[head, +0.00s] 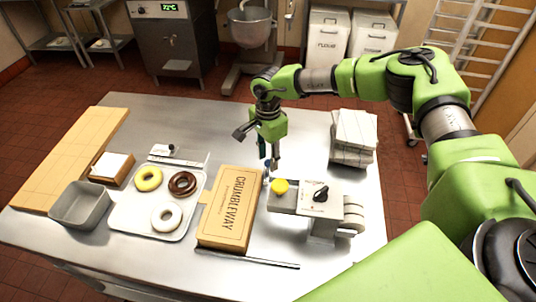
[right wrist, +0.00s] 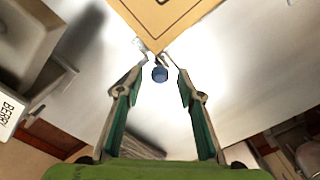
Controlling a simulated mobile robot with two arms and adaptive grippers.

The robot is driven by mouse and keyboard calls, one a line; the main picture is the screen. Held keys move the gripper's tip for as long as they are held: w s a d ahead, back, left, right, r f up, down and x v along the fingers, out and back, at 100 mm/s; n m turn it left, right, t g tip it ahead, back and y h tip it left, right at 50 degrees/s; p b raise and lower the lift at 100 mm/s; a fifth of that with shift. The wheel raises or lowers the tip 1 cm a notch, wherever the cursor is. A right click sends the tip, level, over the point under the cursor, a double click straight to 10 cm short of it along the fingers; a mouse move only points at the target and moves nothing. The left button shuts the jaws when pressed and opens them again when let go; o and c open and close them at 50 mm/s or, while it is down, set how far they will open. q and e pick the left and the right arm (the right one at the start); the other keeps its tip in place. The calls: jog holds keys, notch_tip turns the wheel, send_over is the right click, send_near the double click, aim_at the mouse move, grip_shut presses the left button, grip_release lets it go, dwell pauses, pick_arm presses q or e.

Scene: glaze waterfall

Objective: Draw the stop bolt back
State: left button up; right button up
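A small round blue knob (right wrist: 159,74), which looks like the bolt's end, shows in the right wrist view beside a corner of the tan box. A little blue also shows in the head view at my fingertips, mostly hidden there. My right gripper (head: 269,162) points down between the box and the grey machine (head: 320,203) with a yellow knob (head: 280,186) and a black dial. In the right wrist view its fingers (right wrist: 160,70) are apart, with the blue knob between their tips. I cannot tell whether they touch it. My left gripper is not in view.
The tan CRUMBLEWAY box (head: 231,208) lies left of the machine. A white tray (head: 145,222) holds three donuts, with a grey bin (head: 80,205) beside it. The table's back middle is clear.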

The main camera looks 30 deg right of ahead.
jog(key=shift+f, duration=0.35)
grip_shut()
jog(key=shift+w+d+f+b, duration=0.15)
jog(key=shift+w+b, duration=0.15)
jog(key=shift+b, duration=0.05)
jog(key=w+d+b, duration=0.2)
jog(key=shift+w+b, duration=0.35)
jog(key=shift+w+d, duration=0.15)
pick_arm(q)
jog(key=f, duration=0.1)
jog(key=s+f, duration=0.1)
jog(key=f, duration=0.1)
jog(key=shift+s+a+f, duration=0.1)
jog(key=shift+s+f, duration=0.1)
pick_arm(e)
jog(key=shift+r, duration=0.3)
grip_release()
jog(key=shift+f, duration=0.1)
